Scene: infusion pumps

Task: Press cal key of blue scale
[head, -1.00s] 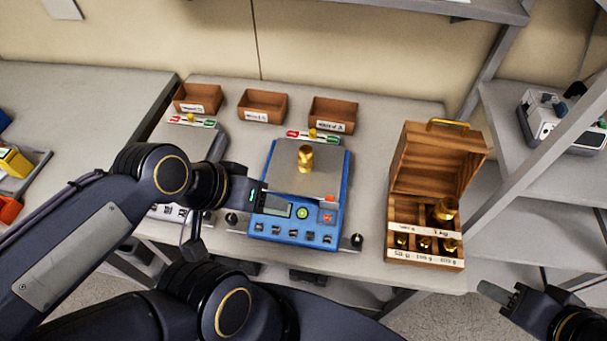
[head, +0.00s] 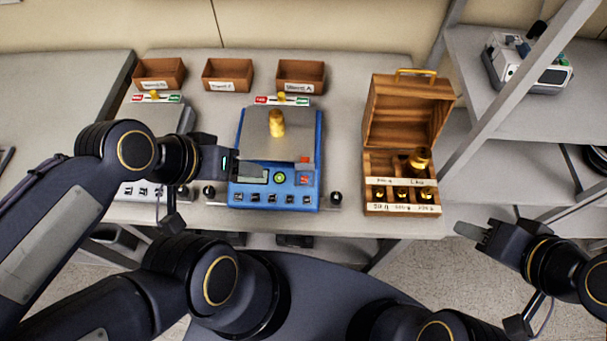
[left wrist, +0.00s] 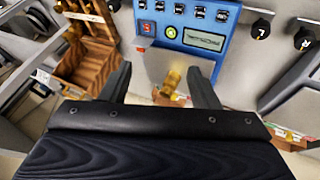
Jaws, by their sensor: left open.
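The blue scale (head: 262,190) stands on the bench, with a brass weight (head: 276,123) upright on its plate. Its front panel has a display (head: 252,173), a round green key (head: 280,177), a red key (head: 304,179) and a row of dark keys (head: 275,199). The key labels are too small to read. My left gripper (head: 234,163) is at the scale's left edge, beside the display, partly hidden by its wrist. In the left wrist view its open, empty fingers (left wrist: 160,70) frame the plate and weight, with the blue panel (left wrist: 185,22) beyond. My right gripper (head: 474,232) is off the bench's right; its jaw opening is unclear.
A second, grey scale (head: 160,115) stands left, partly behind my left arm. Several brown trays (head: 301,76) line the back. An open wooden weight box (head: 408,105) stands right. Dark knobs (head: 336,198) flank the blue scale. A shelf with a device (head: 525,70) is at the right.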

